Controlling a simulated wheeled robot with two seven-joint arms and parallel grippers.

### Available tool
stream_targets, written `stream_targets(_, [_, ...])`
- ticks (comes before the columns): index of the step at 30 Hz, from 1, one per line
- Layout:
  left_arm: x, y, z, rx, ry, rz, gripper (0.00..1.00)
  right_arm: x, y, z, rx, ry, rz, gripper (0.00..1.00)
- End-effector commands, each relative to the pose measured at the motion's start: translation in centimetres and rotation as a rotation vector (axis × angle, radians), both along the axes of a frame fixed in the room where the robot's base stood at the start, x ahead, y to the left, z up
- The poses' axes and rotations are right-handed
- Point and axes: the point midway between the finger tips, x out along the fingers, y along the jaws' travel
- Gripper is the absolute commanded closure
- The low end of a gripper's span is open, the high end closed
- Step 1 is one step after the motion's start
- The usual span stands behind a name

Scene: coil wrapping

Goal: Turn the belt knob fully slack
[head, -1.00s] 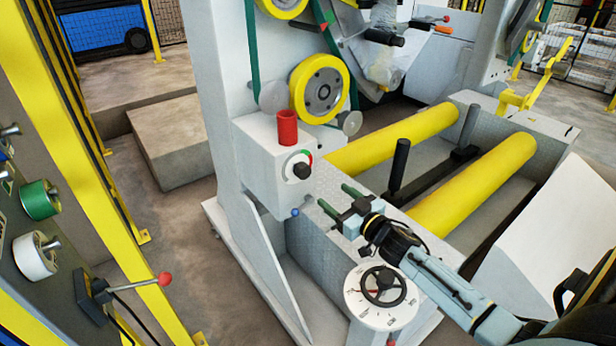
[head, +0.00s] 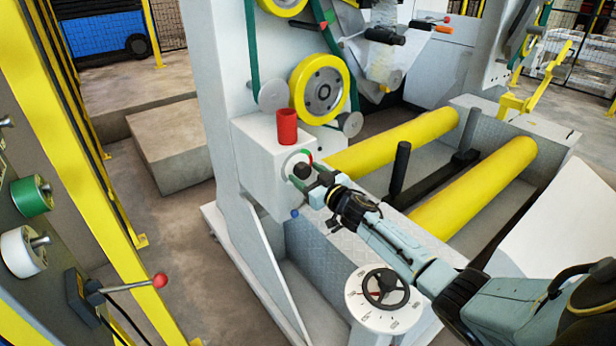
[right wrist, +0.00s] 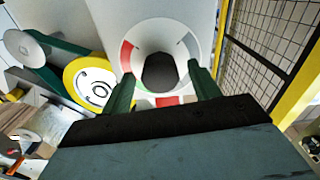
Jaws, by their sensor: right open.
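The belt knob (head: 301,170) is a small black knob on a round white dial with red and green marks, on the front of a light grey box (head: 262,172). My right gripper (head: 302,177) is open, with its green fingertips close to the knob. In the right wrist view the knob (right wrist: 159,72) stands in front of the gap between the open fingers (right wrist: 163,85), with the dial (right wrist: 130,42) behind it. I cannot tell whether the fingers touch it. My left gripper is not in view.
A red cylinder (head: 287,127) stands on top of the box. A black handwheel (head: 385,289) on a white dial lies below my right arm. Yellow rollers (head: 475,188) lie to the right. A control panel with a red-tipped lever (head: 159,280) is at the left.

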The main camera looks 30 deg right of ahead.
Motion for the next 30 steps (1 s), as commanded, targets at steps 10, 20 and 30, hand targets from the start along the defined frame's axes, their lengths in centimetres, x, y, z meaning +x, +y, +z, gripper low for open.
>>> stream_targets(10, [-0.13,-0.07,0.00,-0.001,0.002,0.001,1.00,0.00,0.01,0.03,0.000,0.000,0.000,0.59])
stream_targets(20, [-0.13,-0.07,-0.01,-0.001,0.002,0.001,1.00,-0.01,0.01,0.03,-0.004,-0.001,0.000,0.84])
stream_targets(30, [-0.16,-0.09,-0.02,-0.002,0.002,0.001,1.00,-0.02,0.01,0.03,-0.126,-0.011,0.000,0.84])
